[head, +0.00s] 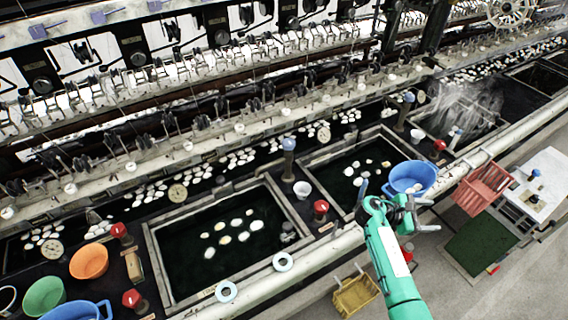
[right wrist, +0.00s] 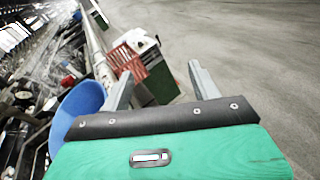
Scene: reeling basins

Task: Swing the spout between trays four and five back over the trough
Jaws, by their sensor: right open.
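My right gripper (head: 398,208) is in front of the blue basin at the trough edge, open and empty; its two fingers also show apart in the right wrist view (right wrist: 160,84). Spouts with blue tops stand along the back: one (head: 288,158) between the large left tray (head: 165,275) and the middle tray (head: 330,208), and another (head: 404,108) between the middle tray and the steaming tray. I cannot read tray numbers, so which spout is between four and five is unclear. My left gripper is out of view.
A blue basin (head: 412,174) sits right behind my right gripper and shows in the wrist view (right wrist: 72,110). A red crate (head: 482,188) and a white table (head: 540,180) stand to the right. Red-knobbed valves (head: 320,208) line the trays.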

